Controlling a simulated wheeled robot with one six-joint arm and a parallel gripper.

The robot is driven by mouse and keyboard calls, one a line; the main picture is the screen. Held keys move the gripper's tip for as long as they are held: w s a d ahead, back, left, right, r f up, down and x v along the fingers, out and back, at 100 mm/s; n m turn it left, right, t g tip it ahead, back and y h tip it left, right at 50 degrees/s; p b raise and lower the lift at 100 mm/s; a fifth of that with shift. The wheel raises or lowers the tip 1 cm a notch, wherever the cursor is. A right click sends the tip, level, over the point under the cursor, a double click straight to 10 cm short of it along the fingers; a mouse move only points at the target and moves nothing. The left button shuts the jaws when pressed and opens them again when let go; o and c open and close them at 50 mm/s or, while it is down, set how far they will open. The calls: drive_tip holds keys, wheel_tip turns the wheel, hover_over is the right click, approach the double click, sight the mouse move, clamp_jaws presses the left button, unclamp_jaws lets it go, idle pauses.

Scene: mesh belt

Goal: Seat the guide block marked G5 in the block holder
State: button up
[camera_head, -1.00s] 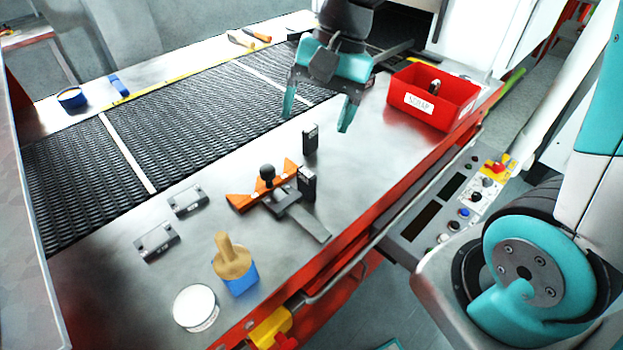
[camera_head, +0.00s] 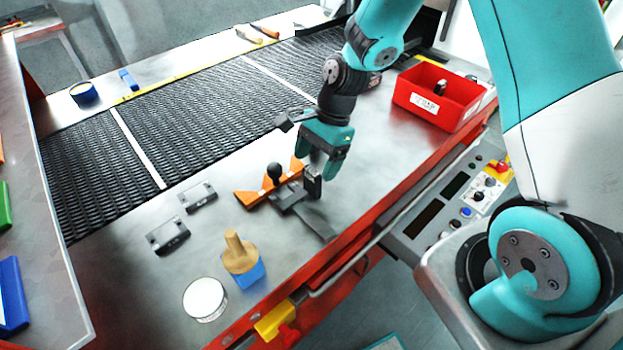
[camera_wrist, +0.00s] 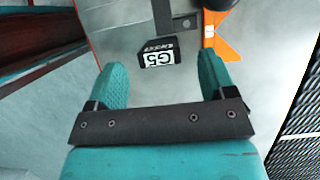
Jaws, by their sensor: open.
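The guide block marked G5 (camera_wrist: 158,53) is small and black with a white label. In the head view the upright black block (camera_head: 314,187) beside the holder appears to be this one. The block holder (camera_head: 287,198) has an orange angled piece, a dark plate and a black ball knob; part of its orange piece (camera_wrist: 222,42) shows in the wrist view. I cannot tell whether block and holder touch. My gripper (camera_head: 316,163) is open above the bench; in the wrist view its fingertips (camera_wrist: 163,70) are just short of the block, with nothing held.
A red bin (camera_head: 435,98) stands at the back right. Two dark flat pieces (camera_head: 197,196) (camera_head: 168,236), a wooden-handled blue stamp-like tool (camera_head: 241,262) and a white round tin (camera_head: 205,299) lie left of the holder. The mesh belt (camera_head: 200,120) runs behind.

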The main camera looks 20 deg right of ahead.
sight(313, 171)
drive_tip(key=shift+p+x, duration=1.05)
drive_tip(key=shift+x, duration=1.7)
drive_tip(key=shift+d, duration=0.2)
drive_tip(key=c, duration=1.1)
